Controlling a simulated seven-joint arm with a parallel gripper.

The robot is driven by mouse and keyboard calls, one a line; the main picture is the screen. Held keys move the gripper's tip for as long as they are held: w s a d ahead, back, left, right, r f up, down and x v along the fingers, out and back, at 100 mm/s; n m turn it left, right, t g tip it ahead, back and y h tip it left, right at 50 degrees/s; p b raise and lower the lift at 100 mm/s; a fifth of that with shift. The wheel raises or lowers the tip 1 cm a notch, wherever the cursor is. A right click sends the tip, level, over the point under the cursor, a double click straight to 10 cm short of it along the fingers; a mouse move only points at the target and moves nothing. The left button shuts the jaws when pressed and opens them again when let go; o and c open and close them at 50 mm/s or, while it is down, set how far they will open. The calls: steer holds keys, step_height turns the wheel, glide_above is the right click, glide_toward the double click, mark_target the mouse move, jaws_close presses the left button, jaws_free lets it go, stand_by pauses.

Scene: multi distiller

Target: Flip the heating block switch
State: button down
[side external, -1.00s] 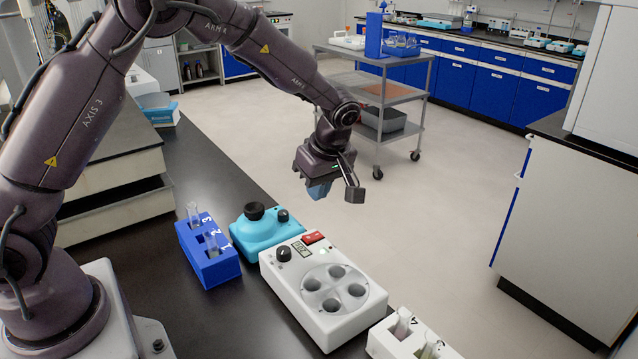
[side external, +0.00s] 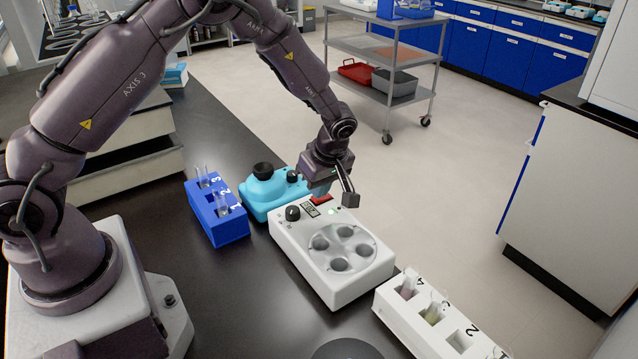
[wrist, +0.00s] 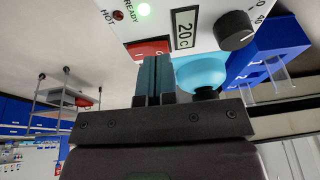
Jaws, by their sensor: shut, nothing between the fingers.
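The white heating block (side external: 345,279) stands on the bench with round wells in its top, a black knob (wrist: 234,30), a small display (wrist: 185,29) reading 20 C and a red switch (wrist: 148,48). The switch also shows in the side view (side external: 321,199), partly hidden by my gripper. A green light (wrist: 144,9) by READY is lit; the HOT light (wrist: 118,15) is dark red. My gripper (wrist: 154,68) is shut and empty, its fingertips right by the switch's near edge. I cannot tell whether they touch it.
A light-blue device (side external: 266,192) with a black top sits directly beside the block. A blue tube rack (side external: 222,228) stands left of it, a white tube rack (side external: 408,317) at front right. The black bench (side external: 160,260) is clear at left front.

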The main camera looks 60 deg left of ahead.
steer(key=shift+f, duration=0.1)
steer(key=shift+s+f+t, duration=0.15)
steer(key=shift+f+t, duration=0.1)
steer(key=shift+t, duration=0.35)
steer(key=shift+w, duration=0.2)
steer(key=shift+w+r, duration=0.2)
steer(key=shift+w, duration=0.45)
steer(key=shift+r, duration=0.1)
steer(key=s+a+v, duration=0.1)
steer(key=v, duration=1.2)
steer(key=shift+s+r, duration=0.25)
steer(key=shift+r, duration=0.2)
